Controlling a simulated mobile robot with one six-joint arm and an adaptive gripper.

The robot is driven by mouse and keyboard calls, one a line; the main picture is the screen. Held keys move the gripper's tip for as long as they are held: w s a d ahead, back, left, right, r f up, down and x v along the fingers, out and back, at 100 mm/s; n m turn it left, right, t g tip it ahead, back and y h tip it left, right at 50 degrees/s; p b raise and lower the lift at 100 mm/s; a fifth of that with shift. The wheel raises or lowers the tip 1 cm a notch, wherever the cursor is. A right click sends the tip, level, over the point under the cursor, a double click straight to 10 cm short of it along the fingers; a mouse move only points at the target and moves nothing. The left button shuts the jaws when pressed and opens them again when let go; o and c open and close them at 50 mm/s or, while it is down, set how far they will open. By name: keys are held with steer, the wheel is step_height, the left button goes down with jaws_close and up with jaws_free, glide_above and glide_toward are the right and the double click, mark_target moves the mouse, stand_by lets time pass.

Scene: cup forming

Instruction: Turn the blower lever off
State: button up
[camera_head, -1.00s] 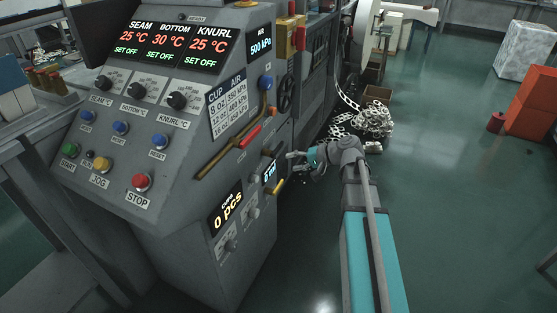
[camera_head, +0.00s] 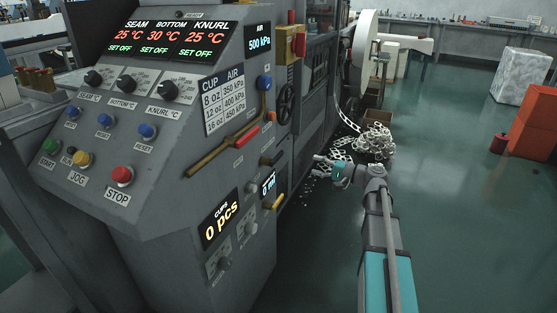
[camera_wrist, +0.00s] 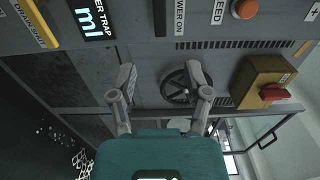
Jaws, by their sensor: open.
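A dark lever (camera_head: 272,158) sits on the machine's side panel, above the water trap display. In the wrist view this dark lever (camera_wrist: 159,18) is cut by the top edge, beside a partly cropped label ending in "OWER ON"; I take it for the blower lever. My gripper (camera_head: 319,163) is to the right of the panel, apart from it. In the wrist view its two fingers are spread (camera_wrist: 161,77) with nothing between them. The lever's full shape and setting are unclear.
A yellow drain handle (camera_head: 273,203) and a black handwheel (camera_head: 286,104) are close by on the panel. A yellow box with a red switch (camera_wrist: 272,92) juts out. A pile of pale scrap (camera_head: 374,142) lies on the floor; open floor is to the right.

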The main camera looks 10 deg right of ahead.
mark_target(280, 157)
steer(key=shift+w+a, duration=0.1)
steer(key=shift+a, duration=0.05)
steer(key=shift+x, duration=6.75)
jaws_close()
